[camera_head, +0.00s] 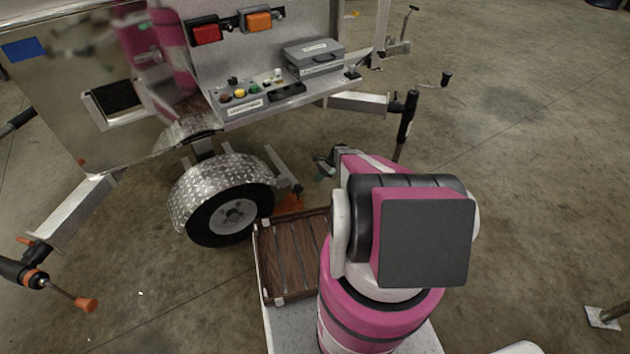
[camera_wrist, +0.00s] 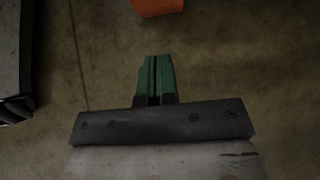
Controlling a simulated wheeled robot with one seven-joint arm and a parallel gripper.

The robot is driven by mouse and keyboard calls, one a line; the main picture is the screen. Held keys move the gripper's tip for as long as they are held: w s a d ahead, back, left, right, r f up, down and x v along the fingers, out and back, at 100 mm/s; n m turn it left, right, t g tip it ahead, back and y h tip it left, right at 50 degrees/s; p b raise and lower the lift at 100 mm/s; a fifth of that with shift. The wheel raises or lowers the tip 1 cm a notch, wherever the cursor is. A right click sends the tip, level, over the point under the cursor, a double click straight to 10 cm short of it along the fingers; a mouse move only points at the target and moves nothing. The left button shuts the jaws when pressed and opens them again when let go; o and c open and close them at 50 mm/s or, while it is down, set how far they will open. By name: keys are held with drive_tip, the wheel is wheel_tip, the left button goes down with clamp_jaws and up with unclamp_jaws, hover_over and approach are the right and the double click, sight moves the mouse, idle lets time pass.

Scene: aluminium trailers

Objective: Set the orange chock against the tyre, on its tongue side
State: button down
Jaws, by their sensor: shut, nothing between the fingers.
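The orange chock (camera_head: 289,203) is on the floor just right of the tyre (camera_head: 208,226), partly hidden behind the wooden tray's edge. In the wrist view the chock (camera_wrist: 158,7) shows at the top edge, cut off by the frame. A dark ribbed thing, seemingly the tyre (camera_wrist: 12,60), is at that view's left edge, with bare floor between it and the chock. My gripper (camera_head: 322,168) is past the chock, to its right, partly hidden by my arm. In the wrist view its green fingers (camera_wrist: 155,58) are together and empty, below the chock in the picture and apart from it.
A tread-plate fender (camera_head: 215,180) covers the tyre's top. The trailer's side shelf (camera_head: 270,105) carries knobs and a grey case (camera_head: 314,56). A black-handled post (camera_head: 406,125) stands to the right of my gripper.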

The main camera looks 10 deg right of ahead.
sight(293, 202)
drive_tip(key=x, duration=0.8)
drive_tip(key=shift+d+f, duration=0.1)
drive_tip(key=shift+d, duration=0.05)
drive_tip(key=shift+s+a+r, duration=0.1)
drive_tip(key=shift+s+a, duration=0.1)
drive_tip(key=shift+a, duration=0.4)
drive_tip(key=shift+s+a+r, duration=0.1)
drive_tip(key=shift+s+a, duration=0.1)
drive_tip(key=shift+a, duration=0.35)
drive_tip(key=shift+s+a, duration=0.15)
drive_tip(key=shift+a, duration=0.5)
